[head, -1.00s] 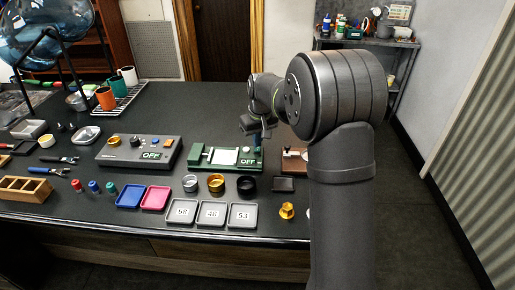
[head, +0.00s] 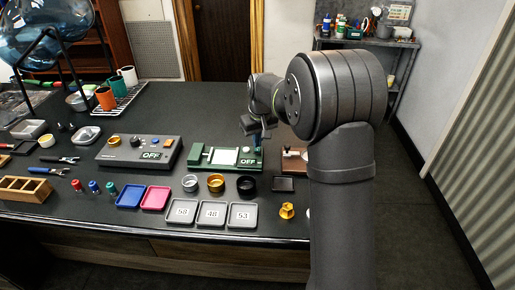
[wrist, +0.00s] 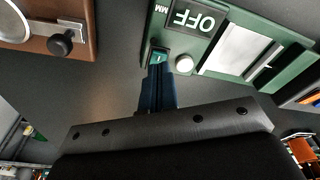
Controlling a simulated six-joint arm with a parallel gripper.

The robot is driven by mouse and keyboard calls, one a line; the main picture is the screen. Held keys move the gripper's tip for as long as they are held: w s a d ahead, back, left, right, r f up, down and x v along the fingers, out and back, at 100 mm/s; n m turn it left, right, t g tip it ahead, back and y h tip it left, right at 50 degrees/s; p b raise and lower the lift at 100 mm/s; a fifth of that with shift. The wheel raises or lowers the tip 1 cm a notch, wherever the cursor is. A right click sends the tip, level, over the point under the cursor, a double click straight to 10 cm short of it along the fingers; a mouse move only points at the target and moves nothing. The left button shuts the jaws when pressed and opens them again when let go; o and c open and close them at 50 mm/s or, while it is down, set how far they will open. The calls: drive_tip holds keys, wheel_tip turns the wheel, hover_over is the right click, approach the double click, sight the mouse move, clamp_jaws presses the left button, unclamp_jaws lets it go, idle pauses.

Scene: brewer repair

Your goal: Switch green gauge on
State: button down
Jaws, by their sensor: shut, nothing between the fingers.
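The green gauge (head: 214,158) lies on the dark table in the head view, with a white plate and a display reading OFF. In the wrist view the gauge (wrist: 227,52) fills the top right, and its OFF display (wrist: 195,19) appears upside down. A small teal switch (wrist: 158,57) sits at its corner beside a round white button (wrist: 184,64). My gripper (wrist: 157,72) is shut and empty, its blue fingertips at the teal switch. I cannot tell whether they touch it. In the head view my gripper (head: 257,140) is over the gauge's right end.
A brown device with a black knob (wrist: 61,44) stands close beside the gauge. A grey box (head: 139,151), also reading OFF, stands to the left. Rings and numbered trays (head: 211,213) lie in front. The table behind the gauge is clear.

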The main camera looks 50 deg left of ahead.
sight(257, 150)
drive_tip(key=shift+f, duration=0.8)
drive_tip(key=shift+r, duration=3.55)
drive_tip(key=shift+f, duration=3.55)
